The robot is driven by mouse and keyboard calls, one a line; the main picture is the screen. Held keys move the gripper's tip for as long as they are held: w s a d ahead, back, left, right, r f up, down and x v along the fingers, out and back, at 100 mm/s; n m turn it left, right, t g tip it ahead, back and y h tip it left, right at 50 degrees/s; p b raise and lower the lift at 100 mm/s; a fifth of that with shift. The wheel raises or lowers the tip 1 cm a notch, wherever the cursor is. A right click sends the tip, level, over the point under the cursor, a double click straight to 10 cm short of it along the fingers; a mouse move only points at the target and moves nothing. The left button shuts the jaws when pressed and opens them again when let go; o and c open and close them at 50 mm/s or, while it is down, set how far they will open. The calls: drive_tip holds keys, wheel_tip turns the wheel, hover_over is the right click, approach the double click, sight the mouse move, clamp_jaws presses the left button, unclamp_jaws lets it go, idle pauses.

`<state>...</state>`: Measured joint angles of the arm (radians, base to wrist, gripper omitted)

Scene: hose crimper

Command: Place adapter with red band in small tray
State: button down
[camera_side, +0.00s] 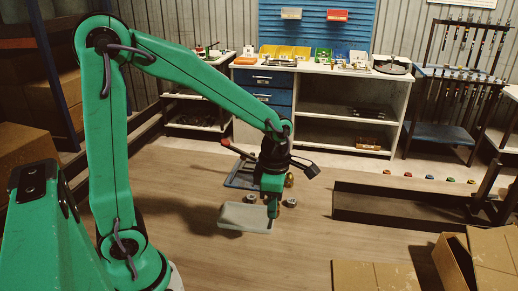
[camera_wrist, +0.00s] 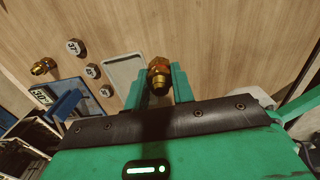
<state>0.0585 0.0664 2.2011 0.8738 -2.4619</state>
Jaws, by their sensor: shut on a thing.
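My gripper (camera_wrist: 160,84) is shut on a brass adapter (camera_wrist: 159,68), with one green finger on each side of it. The small tray (camera_wrist: 113,64), pale grey and shallow, lies just left of the held adapter in the wrist view and looks empty. In the side view my gripper (camera_side: 272,207) points down at the right end of the small tray (camera_side: 240,217). The held adapter is mostly hidden there, and I cannot tell its height above the tray.
Several loose fittings lie left of the tray in the wrist view: a brass one (camera_wrist: 43,66) and grey hex pieces (camera_wrist: 92,71). A dark tray (camera_side: 243,175) lies behind the small tray. A long dark trough (camera_side: 385,207) and cardboard boxes (camera_side: 375,275) are at the right.

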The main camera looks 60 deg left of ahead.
drive_tip(key=shift+s+d+f, duration=0.1)
drive_tip(key=shift+s+d, duration=0.3)
drive_tip(key=shift+s, duration=0.15)
hover_over(259, 220)
wheel_tip(259, 220, down, 7)
drive_tip(key=shift+d+f, duration=0.1)
drive_tip(key=shift+f, duration=1.9)
drive_tip(key=shift+f, duration=0.15)
drive_tip(key=c, duration=1.2)
unclamp_jaws()
